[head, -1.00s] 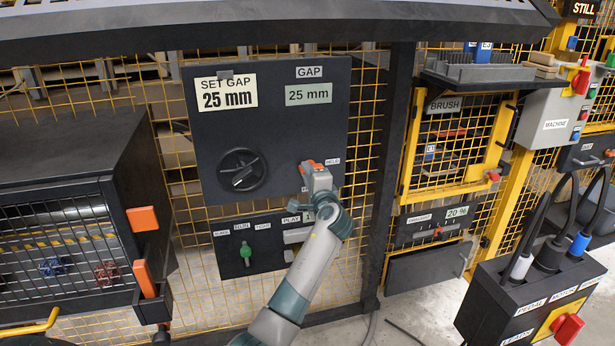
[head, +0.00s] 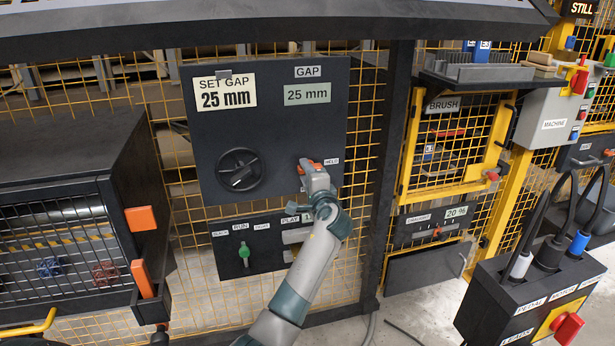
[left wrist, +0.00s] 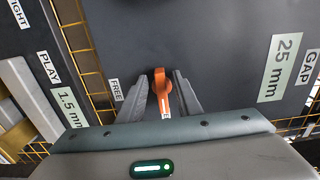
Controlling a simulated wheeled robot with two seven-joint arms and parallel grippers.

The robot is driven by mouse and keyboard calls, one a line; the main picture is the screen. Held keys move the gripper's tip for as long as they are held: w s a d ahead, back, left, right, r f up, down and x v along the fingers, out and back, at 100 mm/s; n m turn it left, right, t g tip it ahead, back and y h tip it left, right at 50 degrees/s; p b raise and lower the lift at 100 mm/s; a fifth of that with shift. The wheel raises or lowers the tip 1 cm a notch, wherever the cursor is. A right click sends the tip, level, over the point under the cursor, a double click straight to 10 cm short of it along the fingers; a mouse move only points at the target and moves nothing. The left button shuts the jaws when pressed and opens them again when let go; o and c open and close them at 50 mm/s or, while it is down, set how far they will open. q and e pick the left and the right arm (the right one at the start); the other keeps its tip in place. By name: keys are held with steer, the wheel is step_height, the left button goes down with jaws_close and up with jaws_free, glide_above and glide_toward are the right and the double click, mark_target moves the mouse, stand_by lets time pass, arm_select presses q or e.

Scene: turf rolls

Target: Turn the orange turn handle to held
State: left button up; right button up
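The orange turn handle (head: 304,165) is on the dark panel below the GAP display. In the left wrist view the handle (left wrist: 160,88) lies lengthwise between my fingers, its white-lined end toward a mostly hidden label of which one letter shows. The FREE label (left wrist: 116,90) is to its left there. In the head view the HELD label (head: 331,161) is right of the handle. My left gripper (head: 314,172) is at the panel, its fingers (left wrist: 161,78) on either side of the handle with narrow gaps visible. My right gripper is not in view.
A black round knob (head: 239,170) is left of the handle on the same panel. Below is a smaller panel with a green lever (head: 243,251). The GAP display (head: 307,93) reads 25 mm. A dark post (head: 397,150) stands to the right.

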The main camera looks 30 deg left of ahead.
arm_select(q)
steer(key=shift+d, duration=0.1)
steer(key=v, duration=1.7)
steer(key=shift+s, duration=0.2)
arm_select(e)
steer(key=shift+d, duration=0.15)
